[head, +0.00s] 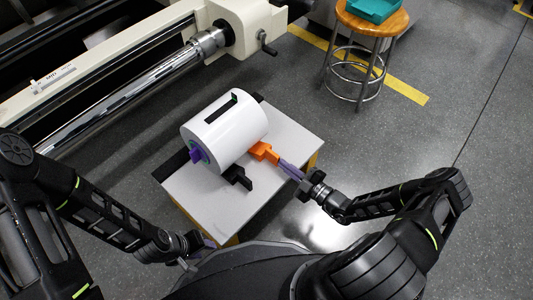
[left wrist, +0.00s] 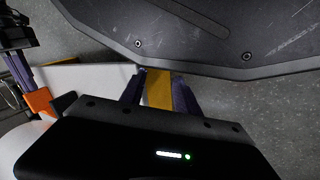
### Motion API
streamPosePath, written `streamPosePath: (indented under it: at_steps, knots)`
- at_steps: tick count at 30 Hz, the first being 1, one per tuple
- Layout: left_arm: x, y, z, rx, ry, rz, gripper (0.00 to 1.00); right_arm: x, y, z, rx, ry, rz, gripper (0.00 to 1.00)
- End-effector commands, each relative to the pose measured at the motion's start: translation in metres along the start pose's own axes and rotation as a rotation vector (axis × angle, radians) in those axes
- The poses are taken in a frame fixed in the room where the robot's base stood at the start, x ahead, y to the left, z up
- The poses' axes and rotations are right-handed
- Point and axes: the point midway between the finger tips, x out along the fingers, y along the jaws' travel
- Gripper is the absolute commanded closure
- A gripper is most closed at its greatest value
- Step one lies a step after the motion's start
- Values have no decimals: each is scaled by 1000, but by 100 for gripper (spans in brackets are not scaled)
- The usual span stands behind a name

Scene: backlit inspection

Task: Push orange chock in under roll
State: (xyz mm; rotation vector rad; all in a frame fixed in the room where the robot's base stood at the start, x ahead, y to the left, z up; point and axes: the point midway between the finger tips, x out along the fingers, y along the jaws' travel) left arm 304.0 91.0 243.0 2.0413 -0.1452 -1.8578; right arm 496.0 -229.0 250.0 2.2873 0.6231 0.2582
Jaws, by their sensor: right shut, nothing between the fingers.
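The white roll (head: 222,132) lies on a pale table (head: 285,140), with a purple core end (head: 196,155) facing left. The orange chock (head: 264,152) lies against the roll's right side, its inner end at the roll's lower edge. It also shows at the left of the left wrist view (left wrist: 40,102). My right gripper (head: 286,167) is shut, its purple fingertips at the chock's outer end; actual contact is hard to tell. My left gripper (head: 208,243) is low by the table's front edge. In the left wrist view its purple fingers (left wrist: 158,90) are apart, with nothing held between them.
A black block (head: 238,178) sits at the roll's front side. A machine with a steel shaft (head: 125,92) stands at the back left. A wooden stool (head: 372,17) with a teal tray (head: 370,8) stands at the back right. The floor to the right is clear.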

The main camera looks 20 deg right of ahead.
Motion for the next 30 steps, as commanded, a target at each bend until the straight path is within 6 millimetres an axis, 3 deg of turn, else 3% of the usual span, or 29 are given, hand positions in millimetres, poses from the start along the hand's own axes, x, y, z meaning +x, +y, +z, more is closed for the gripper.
streamPosePath:
  at_steps: [30]
  knots:
    - [4,-2,0,0,0,0,62,19,0,0,0,0,0,100]
